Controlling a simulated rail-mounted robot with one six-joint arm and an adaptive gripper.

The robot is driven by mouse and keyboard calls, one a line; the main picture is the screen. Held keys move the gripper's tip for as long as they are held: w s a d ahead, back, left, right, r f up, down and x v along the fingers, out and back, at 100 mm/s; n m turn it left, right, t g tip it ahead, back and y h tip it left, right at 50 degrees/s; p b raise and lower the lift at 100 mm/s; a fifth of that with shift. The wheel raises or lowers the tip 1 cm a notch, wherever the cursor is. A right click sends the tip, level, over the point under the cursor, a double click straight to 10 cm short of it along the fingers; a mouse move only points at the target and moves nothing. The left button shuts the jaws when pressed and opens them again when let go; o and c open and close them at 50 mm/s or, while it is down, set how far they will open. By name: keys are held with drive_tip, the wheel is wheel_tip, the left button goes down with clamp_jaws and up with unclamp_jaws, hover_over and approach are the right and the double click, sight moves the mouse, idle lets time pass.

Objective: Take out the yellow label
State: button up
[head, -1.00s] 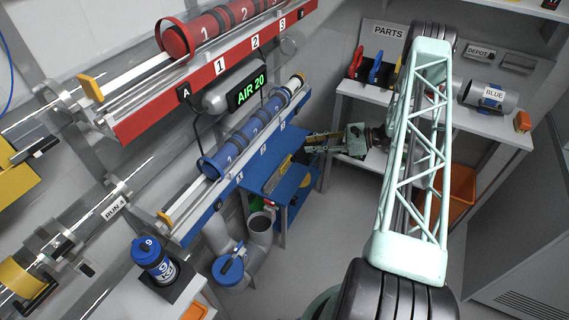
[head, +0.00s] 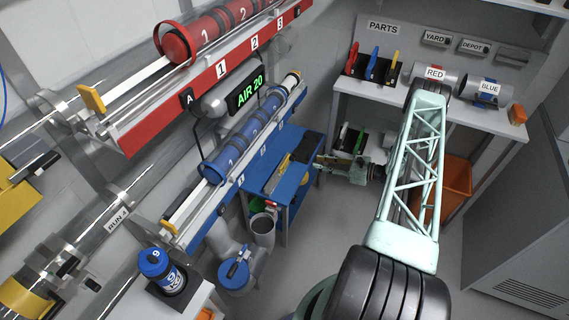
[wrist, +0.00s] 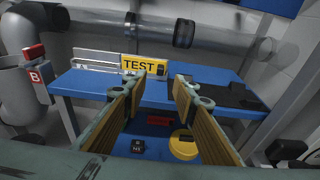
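The yellow label (wrist: 146,67) reads TEST in black and stands upright at the back of a blue table (wrist: 90,82), at the right end of a pale metal rail. A small dark clip or block shows at its right end. In the head view a thin yellow strip (head: 277,178) on the blue table (head: 262,172) may be the same label. My gripper (wrist: 158,82) is open and empty. Its fingers point toward the table, with the label beyond the left fingertip and apart from it. In the head view my gripper (head: 319,161) is at the table's right side.
A grey pipe (wrist: 100,42) runs behind the table. A lower blue shelf holds a round yellow object (wrist: 183,145) and a small black block (wrist: 138,146). A dark pad (wrist: 235,95) lies on the table's right. The parts bench (head: 430,110) stands at the back right.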

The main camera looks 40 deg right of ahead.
drive_tip(key=shift+f, duration=0.1)
idle(0.4)
approach(294, 158)
drive_tip(key=shift+b+x, duration=0.3)
drive_tip(key=shift+x, duration=1.7)
drive_tip(key=shift+a+f, duration=0.1)
drive_tip(key=shift+b+x, duration=0.35)
drive_tip(key=shift+x, duration=2.2)
drive_tip(key=shift+c, duration=0.7)
clamp_jaws()
